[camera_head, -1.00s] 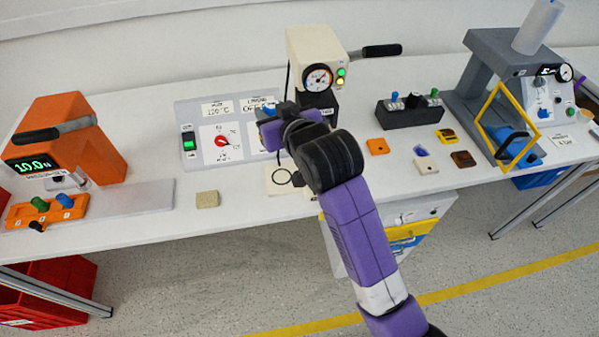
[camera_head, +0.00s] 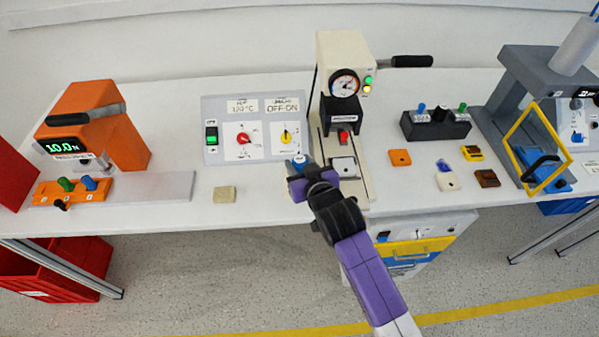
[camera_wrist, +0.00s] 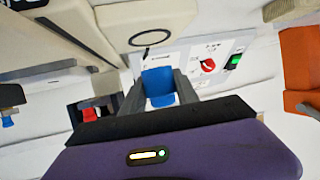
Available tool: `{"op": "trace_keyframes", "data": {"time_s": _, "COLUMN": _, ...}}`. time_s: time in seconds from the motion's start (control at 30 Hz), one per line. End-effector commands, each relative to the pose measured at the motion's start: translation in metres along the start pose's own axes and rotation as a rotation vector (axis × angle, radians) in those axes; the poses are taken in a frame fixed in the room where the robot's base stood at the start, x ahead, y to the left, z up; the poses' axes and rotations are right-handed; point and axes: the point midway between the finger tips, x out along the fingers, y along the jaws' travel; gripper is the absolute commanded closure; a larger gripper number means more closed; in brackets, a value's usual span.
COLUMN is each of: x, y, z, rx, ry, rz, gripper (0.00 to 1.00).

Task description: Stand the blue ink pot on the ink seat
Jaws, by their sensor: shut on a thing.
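My gripper (camera_head: 299,168) is shut on the blue ink pot (camera_head: 299,160). In the wrist view the pot (camera_wrist: 158,86) sits between the two grey fingers (camera_wrist: 160,92). In the head view only a small blue part shows above my purple gripper. The pot is in front of the switch panel's right half, left of the cream press. A cream plate with a dark ring (camera_wrist: 137,38) shows just above the pot in the wrist view; it may be the ink seat, but I cannot be sure. My gripper hides that area in the head view.
The switch panel (camera_head: 222,150) has a red knob and a yellow knob. The cream press (camera_head: 346,55) stands close to the right of my gripper. A black rack (camera_head: 435,126) and small blocks lie farther right. A beige block (camera_head: 224,194) lies at the front left.

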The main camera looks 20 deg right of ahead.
Motion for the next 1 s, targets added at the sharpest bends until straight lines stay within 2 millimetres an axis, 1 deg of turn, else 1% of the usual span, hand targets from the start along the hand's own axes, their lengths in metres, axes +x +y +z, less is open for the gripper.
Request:
{"op": "trace_keyframes", "data": {"time_s": 0.13, "x": 0.008, "y": 0.000, "z": 0.020, "rx": 0.000, "ry": -0.005, "rz": 0.000, "gripper": 1.00}}
{"op": "trace_keyframes", "data": {"time_s": 0.23, "x": 0.012, "y": 0.000, "z": 0.030, "rx": -0.001, "ry": -0.004, "rz": 0.000, "gripper": 1.00}}
{"op": "trace_keyframes", "data": {"time_s": 0.33, "x": 0.014, "y": 0.000, "z": 0.034, "rx": -0.001, "ry": -0.001, "rz": 0.000, "gripper": 1.00}}
{"op": "trace_keyframes", "data": {"time_s": 0.57, "x": 0.014, "y": 0.000, "z": 0.034, "rx": 0.000, "ry": -0.001, "rz": 0.000, "gripper": 1.00}}
{"op": "trace_keyframes", "data": {"time_s": 0.67, "x": 0.015, "y": 0.000, "z": 0.037, "rx": 0.000, "ry": -0.001, "rz": 0.000, "gripper": 1.00}}
{"op": "trace_keyframes", "data": {"time_s": 0.7, "x": 0.015, "y": 0.000, "z": 0.038, "rx": 0.000, "ry": -0.002, "rz": 0.000, "gripper": 0.62}}
{"op": "trace_keyframes", "data": {"time_s": 0.77, "x": 0.015, "y": 0.000, "z": 0.037, "rx": 0.000, "ry": -0.002, "rz": 0.000, "gripper": 0.50}}
{"op": "trace_keyframes", "data": {"time_s": 0.8, "x": 0.015, "y": 0.000, "z": 0.037, "rx": 0.000, "ry": -0.002, "rz": 0.000, "gripper": 0.42}}
{"op": "trace_keyframes", "data": {"time_s": 1.0, "x": 0.015, "y": 0.000, "z": 0.037, "rx": 0.000, "ry": -0.001, "rz": 0.000, "gripper": 0.42}}
